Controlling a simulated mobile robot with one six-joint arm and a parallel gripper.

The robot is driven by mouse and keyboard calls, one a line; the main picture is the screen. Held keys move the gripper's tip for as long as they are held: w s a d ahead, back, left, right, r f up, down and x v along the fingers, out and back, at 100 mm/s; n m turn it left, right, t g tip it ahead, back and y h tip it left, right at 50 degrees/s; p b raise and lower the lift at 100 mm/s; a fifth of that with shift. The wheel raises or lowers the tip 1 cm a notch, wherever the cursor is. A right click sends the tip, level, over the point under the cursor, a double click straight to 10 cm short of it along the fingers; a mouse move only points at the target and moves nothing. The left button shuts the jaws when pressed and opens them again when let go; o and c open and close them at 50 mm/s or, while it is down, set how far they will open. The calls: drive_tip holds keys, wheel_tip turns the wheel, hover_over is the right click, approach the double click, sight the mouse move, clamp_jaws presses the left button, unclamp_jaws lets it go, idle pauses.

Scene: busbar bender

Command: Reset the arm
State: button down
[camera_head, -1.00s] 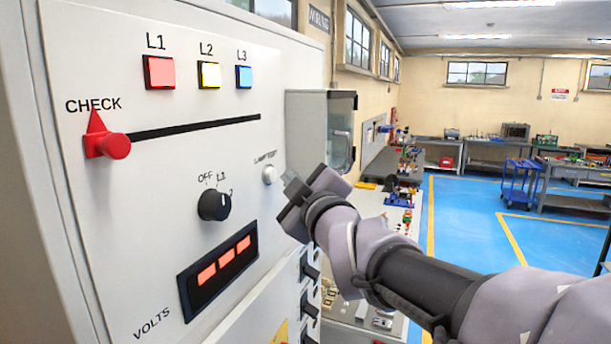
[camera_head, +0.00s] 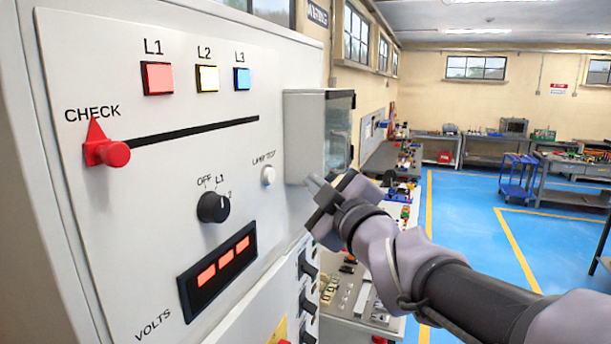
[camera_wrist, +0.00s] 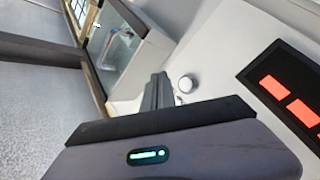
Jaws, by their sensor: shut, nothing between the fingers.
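My gripper (camera_head: 316,184) is shut and empty in the head view. It is in the air in front of the grey control panel (camera_head: 140,210), to the right of the white lamp test button (camera_head: 268,175) and apart from it. In the wrist view its closed fingers (camera_wrist: 157,92) point toward the button (camera_wrist: 186,84) and a box with a clear door (camera_wrist: 118,50). The panel also carries a red slider (camera_head: 107,151) at CHECK, a black rotary knob (camera_head: 213,206) and a lit red volts display (camera_head: 222,267).
A box with a clear door (camera_head: 338,135) juts from the panel's right side, close to my gripper. Black switches (camera_head: 308,266) stick out lower down. Benches with parts (camera_head: 350,300) stand behind my arm. The blue floor (camera_head: 475,230) at the right is open, with a blue cart (camera_head: 517,178) farther back.

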drive_tip(key=shift+f, duration=0.1)
drive_tip(key=s+d+f+m+g+h+b, duration=0.2)
drive_tip(key=s+d+f+m+b, duration=0.2)
drive_tip(key=f+b, duration=0.5)
drive_tip(key=s+d+f+m+g+h+b, duration=0.1)
drive_tip(key=s+d+f+m+h+b, duration=0.3)
drive_tip(key=f, duration=0.8)
drive_tip(key=s+d+f+m+g+h+b, duration=0.1)
drive_tip(key=s+d+f+m+g+b, duration=0.1)
drive_tip(key=s+d+f+m+b, duration=0.65)
drive_tip(key=s+a+f+g+b, duration=0.2)
drive_tip(key=s+f+b, duration=0.1)
drive_tip(key=f, duration=0.6)
drive_tip(key=s+a+f+m+g+y+b, duration=0.1)
drive_tip(key=s+f+g+b, duration=0.1)
drive_tip(key=s+f, duration=0.3)
drive_tip(key=s+a+f+m+g+b, duration=0.1)
drive_tip(key=s+f+b, duration=0.4)
drive_tip(key=f, duration=0.8)
drive_tip(key=shift+a+g, duration=0.7)
drive_tip(key=shift+a, duration=0.1)
drive_tip(key=shift+m, duration=0.25)
